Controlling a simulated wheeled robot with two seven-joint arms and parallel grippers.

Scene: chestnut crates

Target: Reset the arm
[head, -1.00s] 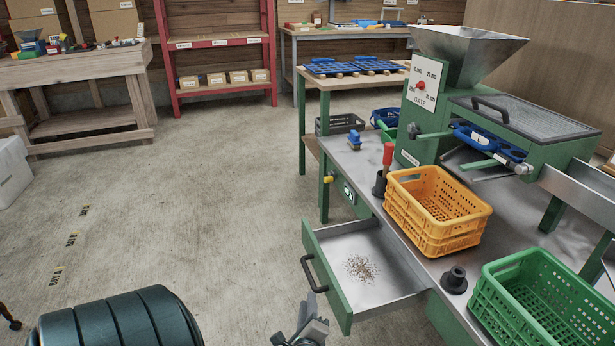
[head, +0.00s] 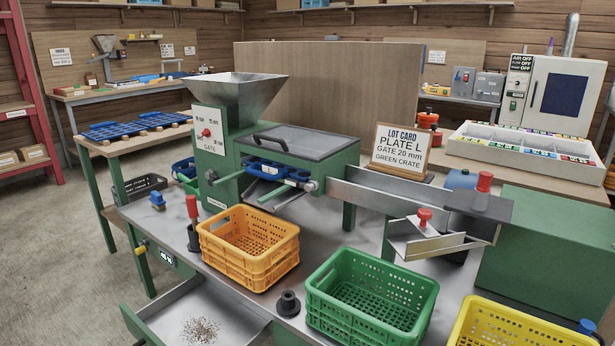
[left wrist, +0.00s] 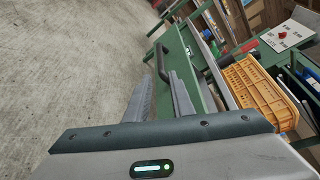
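My left gripper (left wrist: 161,88) shows in the left wrist view with its two grey fingers apart and nothing between them. Its tips are close to the black handle (left wrist: 161,62) of a green-fronted drawer; I cannot tell whether they touch it. In the head view the drawer (head: 160,318) stands open, with small brown bits on its floor. Neither of my grippers is in the head view, and my right gripper shows in no frame.
An orange crate (head: 240,262), a green crate (head: 375,318) and a yellow crate (head: 500,322) stand along the metal bench. Behind are the green machine with its hopper (head: 235,95) and a lot card (head: 402,148). Floor at left is clear.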

